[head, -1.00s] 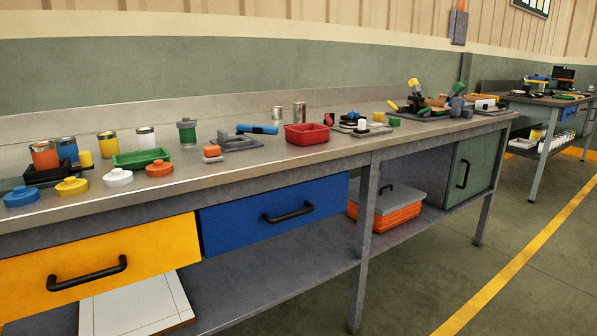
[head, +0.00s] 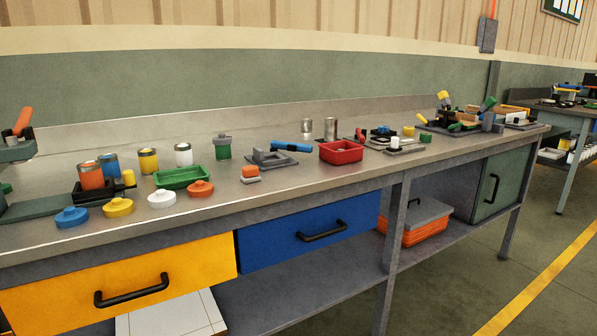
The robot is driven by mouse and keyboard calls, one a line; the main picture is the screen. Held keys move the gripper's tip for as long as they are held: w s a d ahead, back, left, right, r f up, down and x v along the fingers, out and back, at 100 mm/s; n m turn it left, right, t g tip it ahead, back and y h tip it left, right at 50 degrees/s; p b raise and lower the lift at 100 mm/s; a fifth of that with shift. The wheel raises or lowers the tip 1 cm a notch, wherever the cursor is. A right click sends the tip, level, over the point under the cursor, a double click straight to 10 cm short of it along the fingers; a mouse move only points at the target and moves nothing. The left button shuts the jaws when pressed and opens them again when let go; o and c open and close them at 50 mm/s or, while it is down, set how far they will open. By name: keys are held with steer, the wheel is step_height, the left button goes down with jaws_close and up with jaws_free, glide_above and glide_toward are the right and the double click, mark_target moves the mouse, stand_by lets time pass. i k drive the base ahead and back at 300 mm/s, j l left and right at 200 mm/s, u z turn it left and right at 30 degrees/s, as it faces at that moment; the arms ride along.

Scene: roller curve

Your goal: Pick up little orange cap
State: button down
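A small round orange cap (head: 200,188) with a raised knob lies on the grey workbench (head: 330,183), near its front edge. It is at the right end of a row with a white cap (head: 162,199), a yellow cap (head: 118,207) and a blue cap (head: 72,217). A small block (head: 250,173), orange on top and grey below, sits further right. My gripper is not in view.
A green tray (head: 181,178) stands just behind the orange cap. Several coloured cans (head: 148,161) stand behind it to the left. A red tray (head: 341,152) is further right. Yellow (head: 120,278) and blue (head: 308,225) drawers lie below the bench top.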

mark_target(200, 188)
steer(key=k+j, duration=0.3)
steer(key=j+u, duration=0.2)
steer(key=k+l, duration=0.15)
steer(key=k, duration=0.15)
steer(key=k+l, duration=0.1)
steer(key=k, duration=0.15)
